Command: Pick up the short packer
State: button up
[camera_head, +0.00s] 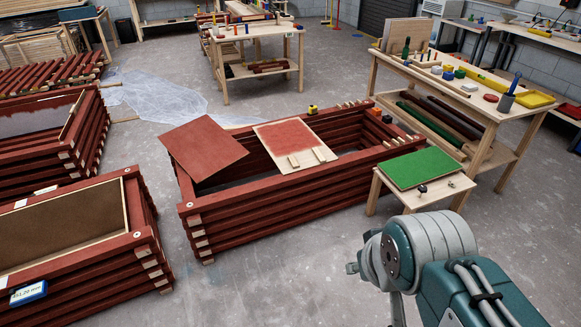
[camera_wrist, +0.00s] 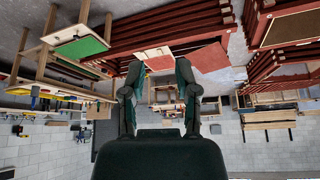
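Two small pale wooden pieces lie on the red-painted board (camera_head: 285,134), which rests across the red timber box (camera_head: 255,205) in the head view. The left piece (camera_head: 293,161) looks shorter than the right piece (camera_head: 318,154); I take the left one as the short packer, but cannot be sure. My gripper (camera_wrist: 158,68) is open and empty in the upside-down wrist view, its two fingers well apart. The board (camera_wrist: 155,54) shows beyond and between the fingertips, and the pieces are too small to tell there. In the head view my arm stands at the lower right, apart from the box.
A plain red-brown panel (camera_head: 203,148) leans on the box, left of the board. A small stand with a green mat (camera_head: 418,167) is at the box's right end. A workbench (camera_head: 490,111) with tools stands behind it. Open floor lies in front.

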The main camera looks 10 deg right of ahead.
aim_at(294, 162)
jog(key=i, duration=1.2)
jog(key=i+j+z, duration=0.15)
jog(key=i, duration=1)
